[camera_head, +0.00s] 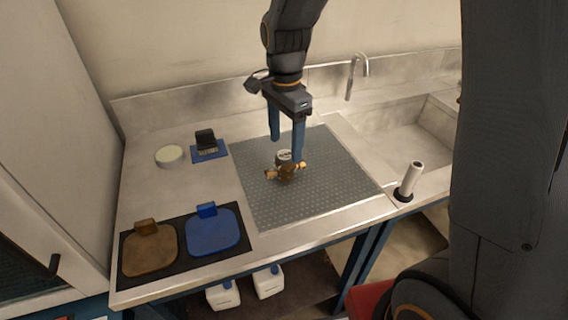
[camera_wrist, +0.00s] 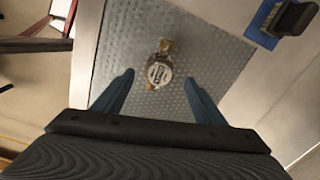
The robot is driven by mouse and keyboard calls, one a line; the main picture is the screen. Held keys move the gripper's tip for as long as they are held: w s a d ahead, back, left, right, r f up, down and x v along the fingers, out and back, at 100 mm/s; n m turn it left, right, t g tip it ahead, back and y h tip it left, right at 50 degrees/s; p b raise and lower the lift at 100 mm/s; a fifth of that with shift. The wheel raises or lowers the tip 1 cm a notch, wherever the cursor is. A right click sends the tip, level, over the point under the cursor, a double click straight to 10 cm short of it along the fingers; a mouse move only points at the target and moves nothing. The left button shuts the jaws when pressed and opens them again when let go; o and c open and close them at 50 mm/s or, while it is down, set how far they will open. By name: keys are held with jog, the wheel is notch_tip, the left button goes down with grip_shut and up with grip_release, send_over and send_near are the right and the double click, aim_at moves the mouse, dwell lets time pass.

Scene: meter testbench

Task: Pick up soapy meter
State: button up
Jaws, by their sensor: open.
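The meter (camera_head: 288,173) is a small brass body with a round pale dial face. It sits on the grey dimpled mat (camera_head: 330,195) on the counter. In the wrist view the meter (camera_wrist: 159,72) lies ahead of and between the two blue fingers, its dial facing up. I cannot make out any soap on it. My gripper (camera_head: 286,150) points down above the mat with its fingers apart. One fingertip overlaps the meter in the head view. In the wrist view my gripper (camera_wrist: 160,95) is open and empty, and no contact shows.
A brown pad (camera_head: 150,250) and a blue pad (camera_head: 212,232) lie on a dark mat at front left. A black brush (camera_head: 205,140) on a blue base and a round white dish (camera_head: 170,156) stand behind. A white cylinder (camera_head: 411,178) stands right, by the sink (camera_head: 400,135) and faucet (camera_head: 357,70).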

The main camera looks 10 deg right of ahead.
aim_at(285, 154)
jog(key=shift+s+f+p, duration=0.1)
jog(key=shift+f+p, duration=1)
jog(key=shift+f, duration=1.95)
jog(key=c, duration=1.5)
jog(key=shift+r, duration=0.15)
